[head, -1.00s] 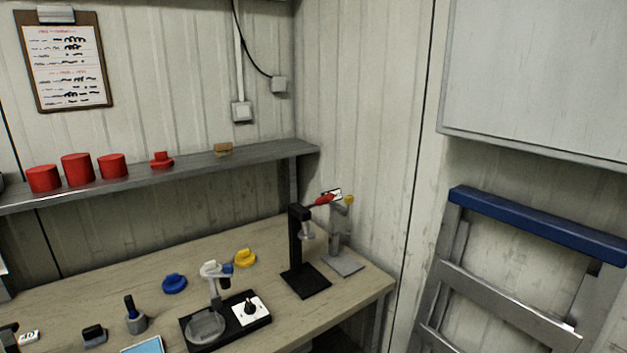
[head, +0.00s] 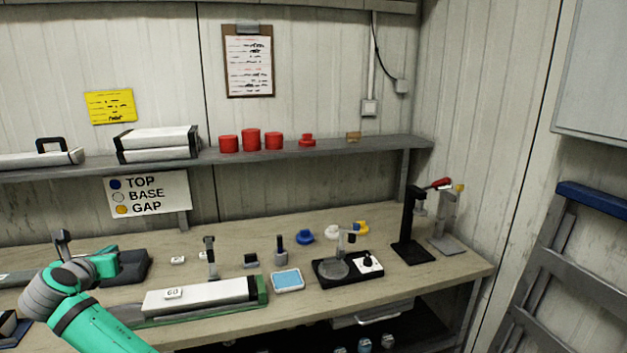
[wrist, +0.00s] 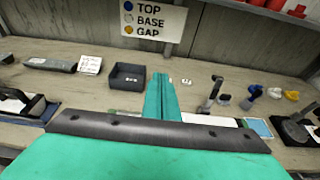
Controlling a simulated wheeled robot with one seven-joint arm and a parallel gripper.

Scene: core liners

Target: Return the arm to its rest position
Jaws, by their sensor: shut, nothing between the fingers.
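My gripper (wrist: 160,78) is teal and shows in the lower middle of the wrist view. Its fingers are together with nothing between them, pointing across the workbench (wrist: 205,130) toward the back wall. In the head view my teal and grey arm (head: 90,318) reaches in at the lower left, over the front of the bench. The fingertips cannot be made out clearly there.
A dark open tray (wrist: 126,85) lies just left of my fingers. A core liner (head: 200,297) labelled 60 lies in a green-ended holder at the bench front. A shelf (head: 290,153) runs above the bench. A clamp stand (head: 412,232) stands at the right.

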